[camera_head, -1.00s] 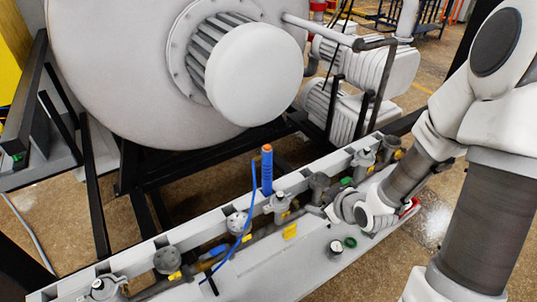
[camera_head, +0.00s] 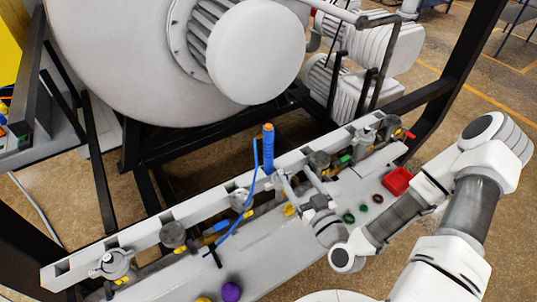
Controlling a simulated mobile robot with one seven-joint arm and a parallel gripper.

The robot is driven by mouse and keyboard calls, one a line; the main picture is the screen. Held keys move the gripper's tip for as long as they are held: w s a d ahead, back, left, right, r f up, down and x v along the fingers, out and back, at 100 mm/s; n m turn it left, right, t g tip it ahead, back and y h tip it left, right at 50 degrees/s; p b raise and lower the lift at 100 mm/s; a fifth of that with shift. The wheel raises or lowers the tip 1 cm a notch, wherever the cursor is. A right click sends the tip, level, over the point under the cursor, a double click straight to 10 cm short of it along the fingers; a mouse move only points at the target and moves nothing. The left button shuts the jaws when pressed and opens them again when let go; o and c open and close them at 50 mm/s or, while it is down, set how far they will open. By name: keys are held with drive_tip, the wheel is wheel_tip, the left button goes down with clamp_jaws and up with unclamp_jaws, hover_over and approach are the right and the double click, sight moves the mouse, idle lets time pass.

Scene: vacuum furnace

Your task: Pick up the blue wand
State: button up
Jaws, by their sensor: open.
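The blue wand (camera_head: 268,152) is a blue rod with an orange tip. It stands upright at the grey beam, and a thin blue hose (camera_head: 235,225) hangs from it to the lower left. My gripper (camera_head: 294,174) is open, with its two fingers pointing up and left toward the wand. The left finger appears very close to the wand's lower end; I cannot tell whether they touch. The space between the fingers looks empty. The wand's lower end is partly hidden.
Grey valves (camera_head: 173,235) line the beam (camera_head: 140,245). The white ledge (camera_head: 265,245) in front carries a red box (camera_head: 397,181), several small rings (camera_head: 364,209) and a purple ball (camera_head: 231,292). The big white furnace (camera_head: 120,60) stands behind. A black post (camera_head: 455,85) rises at right.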

sight(271, 144)
drive_tip(key=b+x, duration=0.7)
drive_tip(key=x, duration=0.4)
drive_tip(key=shift+a+f+b, duration=0.1)
drive_tip(key=shift+a+b, duration=0.05)
drive_tip(key=shift+b, duration=0.25)
drive_tip(key=shift+a+f+p+x, duration=0.1)
drive_tip(key=shift+f+p+x, duration=0.15)
drive_tip(key=shift+x, duration=0.75)
drive_tip(key=shift+a+f+p+x, duration=0.15)
drive_tip(key=shift+p+x, duration=0.1)
drive_tip(key=shift+x, duration=0.7)
drive_tip(key=shift+a+f+p+x, duration=0.15)
drive_tip(key=shift+p+x, duration=0.1)
drive_tip(key=shift+x, duration=0.75)
drive_tip(key=shift+s, duration=0.15)
clamp_jaws()
